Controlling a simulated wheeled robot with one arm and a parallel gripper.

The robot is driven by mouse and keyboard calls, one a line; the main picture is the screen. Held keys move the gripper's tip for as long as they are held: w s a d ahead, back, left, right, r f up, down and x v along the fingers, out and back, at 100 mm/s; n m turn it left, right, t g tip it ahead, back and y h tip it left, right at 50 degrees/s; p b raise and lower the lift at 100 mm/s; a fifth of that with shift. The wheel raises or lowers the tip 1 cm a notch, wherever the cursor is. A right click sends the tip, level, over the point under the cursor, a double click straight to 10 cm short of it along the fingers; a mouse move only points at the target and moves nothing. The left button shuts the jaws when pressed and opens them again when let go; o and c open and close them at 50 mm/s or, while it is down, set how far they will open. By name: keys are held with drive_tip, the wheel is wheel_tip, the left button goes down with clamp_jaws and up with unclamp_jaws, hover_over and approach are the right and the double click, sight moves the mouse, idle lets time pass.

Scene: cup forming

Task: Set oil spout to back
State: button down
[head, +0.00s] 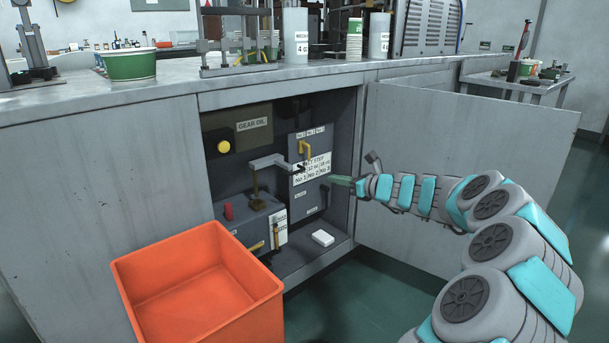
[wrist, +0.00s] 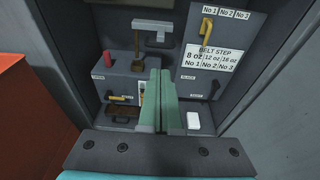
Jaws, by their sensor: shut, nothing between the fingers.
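What looks like the oil spout (head: 278,161) is a grey arm on top of a brass post (head: 256,183) inside the open cabinet. In the head view it reaches right from the post, towards the belt step panel. In the wrist view the spout (wrist: 151,27) shows at the top, above and left of my fingers. My gripper (head: 338,181) is at the cabinet opening, to the right of the spout and apart from it. In the wrist view my gripper (wrist: 158,76) has its green fingers together with nothing between them.
The cabinet door (head: 455,165) stands open at the right, behind my arm. An orange bin (head: 200,285) stands in front of the cabinet at the lower left. The gear oil box (head: 238,140), the belt step panel (head: 311,165) with a yellow handle, and a white block (head: 322,238) are inside.

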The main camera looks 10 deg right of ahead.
approach(284, 163)
drive_tip(key=shift+s+d+f, duration=0.1)
drive_tip(key=shift+s+f, duration=0.05)
drive_tip(key=shift+f, duration=0.35)
drive_tip(key=shift+s+f, duration=0.2)
drive_tip(key=shift+f, duration=0.3)
drive_tip(key=shift+w+a+r+p, duration=0.1)
drive_tip(key=shift+w+a+p, duration=0.1)
drive_tip(key=shift+w+p, duration=0.25)
drive_tip(key=p+x, duration=0.1)
drive_tip(key=x, duration=0.2)
drive_tip(key=r+p+x, duration=0.1)
drive_tip(key=p+x, duration=0.1)
drive_tip(key=x, duration=0.1)
drive_tip(key=r+p+x, duration=0.1)
drive_tip(key=p+x, duration=0.1)
drive_tip(key=x, duration=0.1)
drive_tip(key=shift+w+a+f, duration=0.1)
drive_tip(key=shift+w+f, duration=0.1)
drive_tip(key=shift+w, duration=0.1)
drive_tip(key=shift+r, duration=0.2)
